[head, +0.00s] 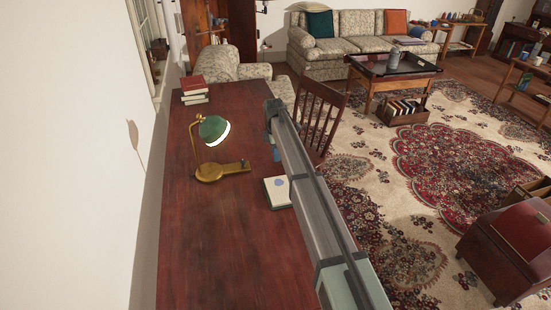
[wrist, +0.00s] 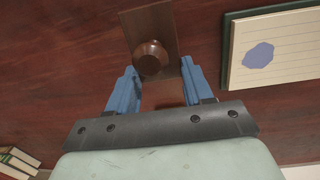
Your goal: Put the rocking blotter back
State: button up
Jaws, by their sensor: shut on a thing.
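The rocking blotter (wrist: 150,57), a dark brown wooden block with a round knob, shows at the top centre of the wrist view. My gripper (wrist: 158,70) has its blue fingers on either side of it and is shut on it. I cannot tell whether the blotter touches the desk or hangs a little above it. In the head view my arm hides the blotter, and only a bit of blue of my gripper shows beside the arm, over the desk's right side.
The red-brown desk (head: 205,240) holds a green-shaded brass lamp (head: 214,130), stacked books (head: 194,88), and a pad with a blue blot (head: 277,192), also right of my gripper in the wrist view (wrist: 258,55). A wooden chair (head: 318,112) stands at its right. The desk's near left is clear.

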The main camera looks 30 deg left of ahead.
jog(key=shift+f, duration=1.65)
jog(key=shift+f, duration=0.1)
jog(key=o, duration=1.2)
jog(key=r, duration=1.2)
jog(key=shift+s+r, duration=0.15)
jog(key=shift+s, duration=0.25)
